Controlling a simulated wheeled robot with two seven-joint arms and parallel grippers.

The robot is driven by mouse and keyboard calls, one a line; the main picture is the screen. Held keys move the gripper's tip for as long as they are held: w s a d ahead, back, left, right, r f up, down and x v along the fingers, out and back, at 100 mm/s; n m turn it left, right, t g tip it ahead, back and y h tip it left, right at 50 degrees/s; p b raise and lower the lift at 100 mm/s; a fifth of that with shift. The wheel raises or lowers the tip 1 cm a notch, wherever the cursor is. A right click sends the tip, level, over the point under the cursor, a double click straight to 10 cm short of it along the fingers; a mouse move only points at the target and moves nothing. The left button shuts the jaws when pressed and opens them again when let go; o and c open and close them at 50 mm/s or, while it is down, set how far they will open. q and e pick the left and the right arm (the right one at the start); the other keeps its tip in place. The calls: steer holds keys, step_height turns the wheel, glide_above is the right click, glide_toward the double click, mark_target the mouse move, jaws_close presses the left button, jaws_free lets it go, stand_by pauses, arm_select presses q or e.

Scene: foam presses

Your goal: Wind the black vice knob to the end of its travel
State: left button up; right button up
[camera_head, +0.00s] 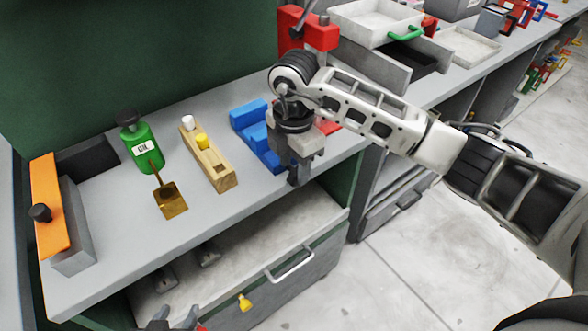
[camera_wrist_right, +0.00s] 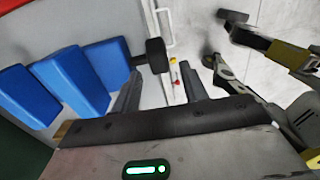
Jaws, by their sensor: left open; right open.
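The blue vice (camera_head: 248,116) stands on the grey bench, partly covered by my right arm in the head view. Its blue blocks (camera_wrist_right: 62,80) fill the left of the right wrist view. The black knob (camera_wrist_right: 157,55) sticks out from the vice's end there; in the head view my right gripper hides it. My right gripper (camera_head: 297,176) is open at the bench's front edge. In the right wrist view its fingers (camera_wrist_right: 162,92) are apart, with the knob just beyond the left fingertip. My left gripper (camera_head: 174,319) is open and empty, low at the bottom edge of the head view.
A green oil bottle (camera_head: 142,148), a brass piece (camera_head: 170,200), a wooden block (camera_head: 208,163) with white and yellow pegs and an orange plate (camera_head: 48,190) with a black knob stand to the left. A red press (camera_head: 318,36) is behind. An open drawer (camera_head: 285,265) lies below.

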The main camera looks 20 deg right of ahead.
steer(key=shift+f, duration=1.5)
steer(key=shift+c, duration=0.3)
jaws_close()
steer(key=y, duration=0.1)
steer(key=g+y, duration=0.1)
steer(key=shift+w+d+r+y, duration=0.1)
steer(key=shift+d+r+y, duration=0.05)
steer(key=shift+d+y, duration=0.15)
steer(key=shift+w+d+g+y, duration=0.15)
steer(key=shift+g+y, duration=0.2)
steer(key=shift+y, duration=0.6)
steer(key=shift+d+g+y, duration=0.15)
steer(key=shift+g+y, duration=0.2)
steer(key=shift+y, duration=0.6)
steer(key=shift+r, duration=0.1)
